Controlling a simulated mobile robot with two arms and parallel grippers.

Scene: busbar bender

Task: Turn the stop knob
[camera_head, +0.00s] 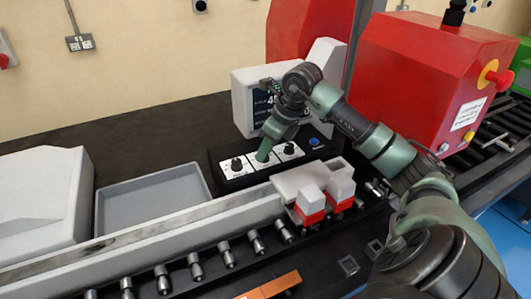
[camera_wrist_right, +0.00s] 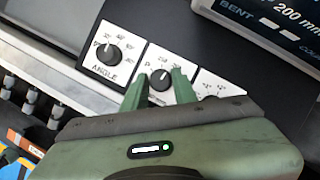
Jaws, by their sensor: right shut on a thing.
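The control panel (camera_head: 228,171) carries a row of three black knobs on white scale plates. The middle knob (camera_wrist_right: 160,79) sits between the fingers of my right gripper (camera_head: 263,157), which is shut on it. Its label is hidden behind the gripper, so I cannot read whether it says stop. The left knob (camera_head: 236,164) is marked ANGLE in the right wrist view (camera_wrist_right: 108,53). The right knob (camera_head: 289,148) is free, and the gripper partly covers it in the wrist view. My left gripper is not in view.
A blue button (camera_head: 314,142) is right of the knobs. A display box (camera_head: 248,95) stands behind the panel. Clamps with red bases (camera_head: 310,203) and a long rail (camera_head: 150,233) lie in front. A grey tray (camera_head: 150,199) is left. A red machine (camera_head: 430,70) stands right.

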